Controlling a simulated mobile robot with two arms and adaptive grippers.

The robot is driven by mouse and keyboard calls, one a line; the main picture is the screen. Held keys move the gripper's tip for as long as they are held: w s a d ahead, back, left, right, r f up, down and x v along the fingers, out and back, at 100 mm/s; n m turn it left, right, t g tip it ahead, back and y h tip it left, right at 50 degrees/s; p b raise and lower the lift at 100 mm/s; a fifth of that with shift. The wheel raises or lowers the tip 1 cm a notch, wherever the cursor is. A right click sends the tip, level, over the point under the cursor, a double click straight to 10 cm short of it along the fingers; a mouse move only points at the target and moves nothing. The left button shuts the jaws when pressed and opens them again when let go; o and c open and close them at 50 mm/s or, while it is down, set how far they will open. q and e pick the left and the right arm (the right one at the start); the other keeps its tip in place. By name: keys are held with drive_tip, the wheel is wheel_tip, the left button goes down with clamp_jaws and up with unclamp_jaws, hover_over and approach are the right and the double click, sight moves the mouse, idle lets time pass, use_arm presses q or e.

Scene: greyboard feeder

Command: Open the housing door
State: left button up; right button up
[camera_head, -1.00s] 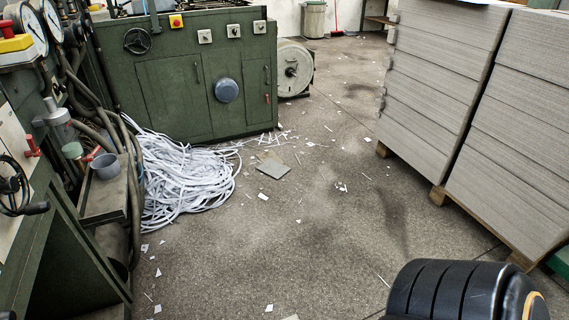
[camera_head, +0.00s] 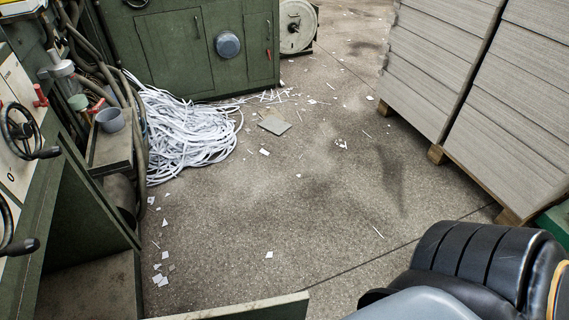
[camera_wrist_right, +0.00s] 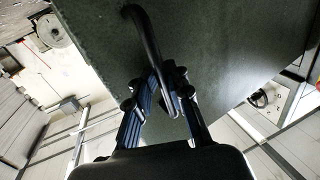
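The green housing door (camera_wrist_right: 225,40) fills the middle of the right wrist view, with a dark bent handle (camera_wrist_right: 147,32) on its face. My right gripper (camera_wrist_right: 165,72) is at this handle, its fingers closed in on both sides of the bar; the exact contact is partly hidden. In the head view, a green panel edge, seemingly the door's top (camera_head: 255,308), stands out at the bottom. The green housing (camera_head: 62,225) at the left shows an open space below its sloped front. My left gripper is not in view.
White paper strips (camera_head: 185,125) lie heaped by the green cabinet (camera_head: 190,50). A grey cup (camera_head: 110,119) sits on a ledge. Stacks of greyboard (camera_head: 520,110) on pallets stand at the right. The floor (camera_head: 320,200) between is clear except for scraps.

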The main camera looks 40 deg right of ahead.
idle(0.3)
drive_tip(key=shift+s, duration=0.3)
drive_tip(key=s, duration=1.1)
drive_tip(key=shift+s, duration=0.25)
